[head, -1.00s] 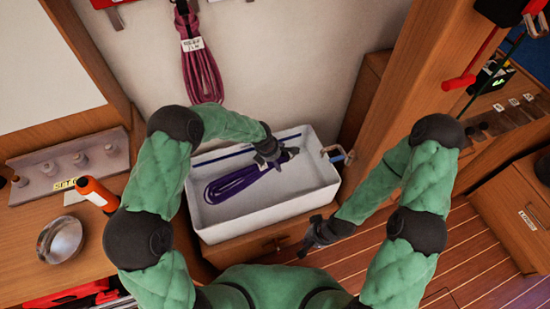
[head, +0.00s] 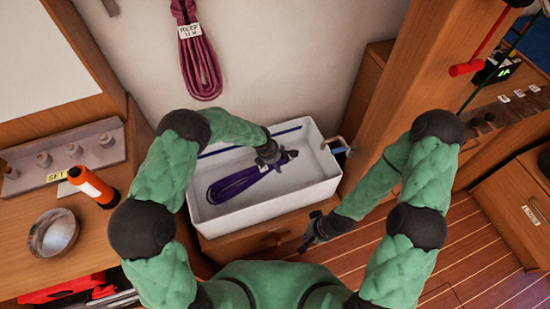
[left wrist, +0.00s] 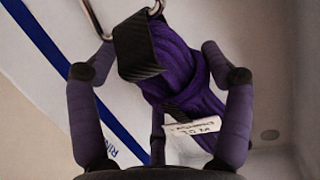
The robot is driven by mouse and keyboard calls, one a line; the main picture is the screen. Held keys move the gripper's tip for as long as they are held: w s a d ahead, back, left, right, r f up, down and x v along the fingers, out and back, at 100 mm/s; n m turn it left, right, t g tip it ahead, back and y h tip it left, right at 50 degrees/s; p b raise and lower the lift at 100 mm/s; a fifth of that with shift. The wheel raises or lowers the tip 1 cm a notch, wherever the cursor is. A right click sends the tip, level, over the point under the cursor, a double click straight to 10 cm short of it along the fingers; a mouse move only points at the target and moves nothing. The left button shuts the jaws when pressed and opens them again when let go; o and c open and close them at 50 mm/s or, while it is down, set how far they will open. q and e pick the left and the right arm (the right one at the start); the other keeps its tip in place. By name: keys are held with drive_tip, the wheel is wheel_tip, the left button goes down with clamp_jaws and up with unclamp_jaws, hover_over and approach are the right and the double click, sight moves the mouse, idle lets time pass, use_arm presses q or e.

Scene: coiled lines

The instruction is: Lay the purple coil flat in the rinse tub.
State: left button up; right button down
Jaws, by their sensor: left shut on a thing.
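The purple coil (head: 238,183) is inside the white rinse tub (head: 262,222), its loops spread to the left, low over the tub's floor. Whether all of it touches the floor is hard to tell. My left gripper (head: 270,153) is shut on the coil's bound end in the right half of the tub. In the left wrist view the purple bundle (left wrist: 185,70) shows between my left fingers (left wrist: 155,85), with a black wrap, a white tag (left wrist: 192,128) and a metal ring. My right gripper (head: 311,232) looks open and empty, outside the tub at its front right.
A pink coil (head: 200,65) hangs on the wall behind the tub. A tap (head: 338,145) is at the tub's right edge. An orange-handled tool (head: 92,187) and a metal bowl (head: 53,233) are on the left counter. A wooden post (head: 425,85) rises at the right.

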idle(0.3)
use_arm(q)
drive_tip(key=o, duration=1.6)
drive_tip(key=v, duration=1.2)
